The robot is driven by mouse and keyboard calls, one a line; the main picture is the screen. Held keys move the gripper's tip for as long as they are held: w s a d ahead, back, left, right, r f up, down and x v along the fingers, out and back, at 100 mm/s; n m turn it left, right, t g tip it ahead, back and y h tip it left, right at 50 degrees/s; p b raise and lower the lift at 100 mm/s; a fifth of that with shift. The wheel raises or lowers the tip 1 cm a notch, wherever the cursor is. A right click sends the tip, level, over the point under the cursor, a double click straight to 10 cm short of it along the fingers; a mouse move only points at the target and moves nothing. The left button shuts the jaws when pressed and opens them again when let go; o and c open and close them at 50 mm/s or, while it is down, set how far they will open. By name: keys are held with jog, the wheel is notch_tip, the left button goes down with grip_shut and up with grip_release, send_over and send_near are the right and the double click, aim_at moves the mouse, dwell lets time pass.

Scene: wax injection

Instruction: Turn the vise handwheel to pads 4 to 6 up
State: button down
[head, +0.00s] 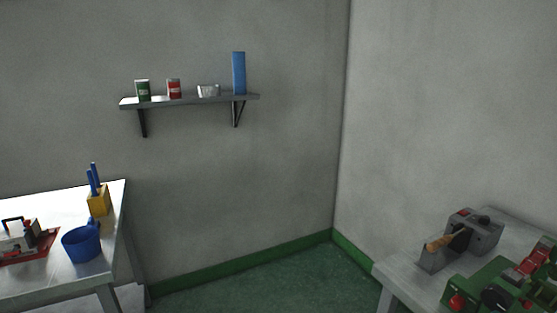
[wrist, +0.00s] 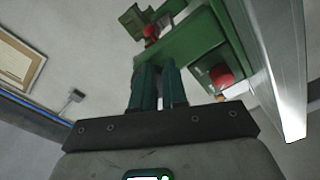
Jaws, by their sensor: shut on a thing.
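The green vise machine (head: 490,290) stands on the bench at the lower right of the head view, cut off by the frame. A dark round part (head: 495,298), which looks like the handwheel, and a red ball knob (head: 457,302) show on it. In the wrist view the green machine body (wrist: 195,40) fills the upper middle. My gripper (wrist: 157,70) has its two dark green fingers close together, reaching up to the machine. Pad numbers cannot be read.
A grey machine with a wooden handle (head: 470,238) stands behind the vise on the grey bench (head: 398,284). A white table (head: 112,215) with a blue mug (head: 82,245) is at the left. Green floor lies between.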

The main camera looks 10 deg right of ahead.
jog(key=shift+s+a+f, duration=0.15)
jog(key=shift+s+a, duration=0.6)
jog(key=shift+a, duration=0.3)
jog(key=shift+s+a+f, duration=0.15)
jog(key=shift+s+a, duration=0.55)
jog(key=shift+a, duration=0.35)
jog(key=shift+r+n+p, duration=2.75)
jog(key=shift+n+p, duration=0.05)
jog(key=shift+p, duration=0.35)
jog(key=x, duration=0.3)
jog(key=b+x, duration=0.1)
jog(key=x, duration=0.1)
jog(key=shift+s+d, duration=0.3)
jog(key=shift+d, duration=0.05)
